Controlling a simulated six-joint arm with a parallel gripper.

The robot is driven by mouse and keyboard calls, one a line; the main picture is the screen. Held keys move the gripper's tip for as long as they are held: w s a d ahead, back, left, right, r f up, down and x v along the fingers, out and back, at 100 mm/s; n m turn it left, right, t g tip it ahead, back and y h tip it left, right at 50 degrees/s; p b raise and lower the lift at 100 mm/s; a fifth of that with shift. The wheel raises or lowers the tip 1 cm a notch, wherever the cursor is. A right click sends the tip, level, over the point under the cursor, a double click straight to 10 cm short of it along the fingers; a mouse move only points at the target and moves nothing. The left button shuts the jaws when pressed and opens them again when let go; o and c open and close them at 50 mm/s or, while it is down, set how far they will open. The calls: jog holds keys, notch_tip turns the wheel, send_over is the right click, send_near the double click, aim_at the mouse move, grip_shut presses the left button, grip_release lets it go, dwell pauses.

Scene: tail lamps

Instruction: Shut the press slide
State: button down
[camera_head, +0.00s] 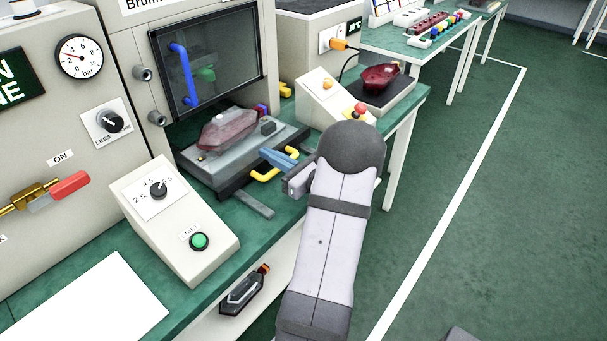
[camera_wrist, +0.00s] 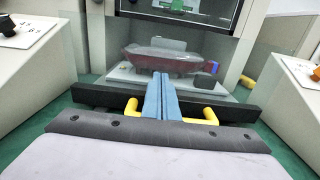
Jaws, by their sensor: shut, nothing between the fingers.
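The press slide (camera_head: 216,178) is a grey tray pulled out in front of the press opening, with a red lamp (camera_head: 228,130) lying on it. The lamp also shows in the wrist view (camera_wrist: 170,60). The slide's yellow handle (camera_head: 267,174) is on its front bar (camera_wrist: 90,97). My gripper (camera_head: 272,157) has blue fingers, pressed together with nothing between them. In the wrist view the fingers (camera_wrist: 160,82) lie over the middle of the yellow handle, hiding part of it. I cannot tell whether they touch it.
The press door (camera_head: 215,60) with a blue handle (camera_head: 181,74) stands raised above the slide. A control box with a green button (camera_head: 199,241) stands at left. A box with a red button (camera_head: 360,109) and another red lamp (camera_head: 381,77) stand at right.

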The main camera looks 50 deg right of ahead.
aim_at(231, 134)
jog(key=w+b, duration=0.3)
jog(key=w, duration=1.3)
jog(key=shift+f+b, duration=0.15)
jog(key=shift+b, duration=0.25)
jog(key=shift+s, duration=0.15)
jog(key=shift+s, duration=0.1)
jog(key=s+b, duration=0.1)
jog(key=s, duration=1.2)
jog(key=shift+s, duration=0.35)
